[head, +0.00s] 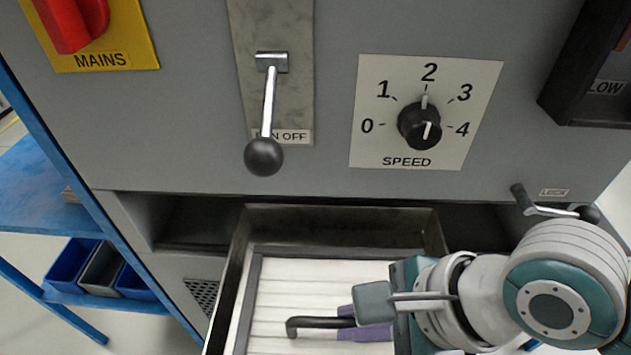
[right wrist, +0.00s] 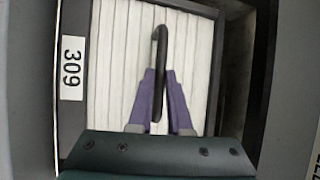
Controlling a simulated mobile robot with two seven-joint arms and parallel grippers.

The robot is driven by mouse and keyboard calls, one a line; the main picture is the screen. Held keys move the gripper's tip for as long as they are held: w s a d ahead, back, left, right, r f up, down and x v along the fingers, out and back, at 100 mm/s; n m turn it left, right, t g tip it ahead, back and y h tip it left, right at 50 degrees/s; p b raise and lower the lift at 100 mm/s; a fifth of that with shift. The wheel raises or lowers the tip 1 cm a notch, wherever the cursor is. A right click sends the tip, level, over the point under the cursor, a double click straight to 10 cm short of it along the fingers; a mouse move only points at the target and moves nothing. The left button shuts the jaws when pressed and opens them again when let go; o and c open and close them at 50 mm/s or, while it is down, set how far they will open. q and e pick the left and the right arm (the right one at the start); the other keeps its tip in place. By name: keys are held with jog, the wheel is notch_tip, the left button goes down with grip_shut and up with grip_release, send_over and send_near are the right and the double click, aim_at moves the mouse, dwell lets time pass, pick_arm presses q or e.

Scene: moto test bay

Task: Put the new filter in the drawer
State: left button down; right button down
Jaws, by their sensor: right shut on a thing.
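The filter (head: 320,270) has white pleats, a dark frame and a black bar handle (head: 308,323). It lies flat within the outline of the open drawer (head: 340,222); I cannot tell whether it rests on the drawer floor. My right gripper (head: 356,318) is shut on the filter's handle. In the right wrist view, its purple fingers (right wrist: 160,76) stand on either side of the handle (right wrist: 160,45), above the pleats of the filter (right wrist: 115,60). A label reading 309 (right wrist: 72,68) shows on the left of the frame. The near end of the drawer is out of view. My left gripper is not in view.
Above the drawer, the grey panel carries a black-knobbed lever (head: 265,150), a speed dial (head: 420,125) and a red mains switch (head: 75,20). A lock handle (head: 545,208) juts out close above my right arm. A blue rack with bins (head: 100,268) stands at left.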

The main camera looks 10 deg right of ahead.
aim_at(336, 300)
jog(key=shift+f, duration=0.75)
jog(key=shift+w+r, duration=0.1)
jog(key=shift+w, duration=0.2)
jog(key=w, duration=0.2)
jog(key=w+d+b, duration=0.1)
jog(key=shift+w+d+f, duration=0.1)
jog(key=shift+w+f, duration=0.2)
jog(key=shift+f, duration=0.1)
jog(key=shift+s+f, duration=0.1)
jog(key=shift+f, duration=0.05)
jog(key=c, duration=0.8)
grip_release()
jog(key=shift+f, duration=0.1)
jog(key=shift+c, duration=0.2)
